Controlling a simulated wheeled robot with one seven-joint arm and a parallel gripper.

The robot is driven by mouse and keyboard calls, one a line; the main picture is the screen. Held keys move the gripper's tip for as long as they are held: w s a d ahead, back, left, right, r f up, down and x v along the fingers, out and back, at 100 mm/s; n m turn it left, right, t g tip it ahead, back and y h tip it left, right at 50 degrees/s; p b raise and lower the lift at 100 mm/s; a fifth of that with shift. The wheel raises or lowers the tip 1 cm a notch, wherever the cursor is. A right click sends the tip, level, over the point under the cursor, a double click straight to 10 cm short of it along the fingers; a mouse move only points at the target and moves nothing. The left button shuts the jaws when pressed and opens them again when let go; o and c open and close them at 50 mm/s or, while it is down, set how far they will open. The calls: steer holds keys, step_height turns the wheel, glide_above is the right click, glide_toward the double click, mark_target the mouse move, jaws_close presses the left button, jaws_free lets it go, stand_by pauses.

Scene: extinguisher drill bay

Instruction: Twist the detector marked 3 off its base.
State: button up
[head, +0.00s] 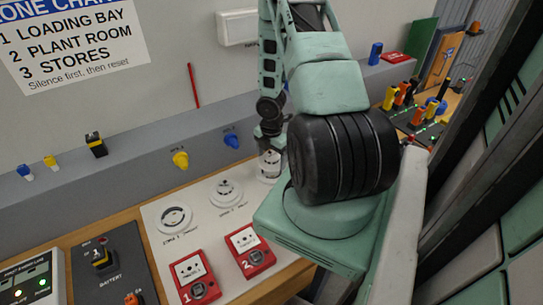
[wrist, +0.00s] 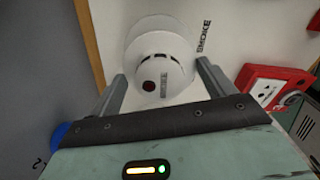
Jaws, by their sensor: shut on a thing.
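The detector (wrist: 162,70), a white round smoke detector with a dark red spot, sits on its wider white base (wrist: 150,32) in the wrist view. My gripper (wrist: 160,82) has one finger on each side of it and is shut on it. In the head view the same detector (head: 269,167) is the farthest of three on the white board, with my gripper (head: 269,150) over it. The other two round units, a middle one (head: 227,193) and a nearer one (head: 174,218), stand in line with it. I cannot read a number on the held detector.
Two red call points (head: 194,278) (head: 250,250) are on the board in front of the detectors. A grey ledge with a yellow knob (head: 180,159) and a blue knob (head: 231,140) runs behind. A battery panel (head: 112,270) is at left. My arm hides the bench at right.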

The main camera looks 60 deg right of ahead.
steer(key=shift+r+p, duration=0.85)
steer(key=shift+r, duration=0.1)
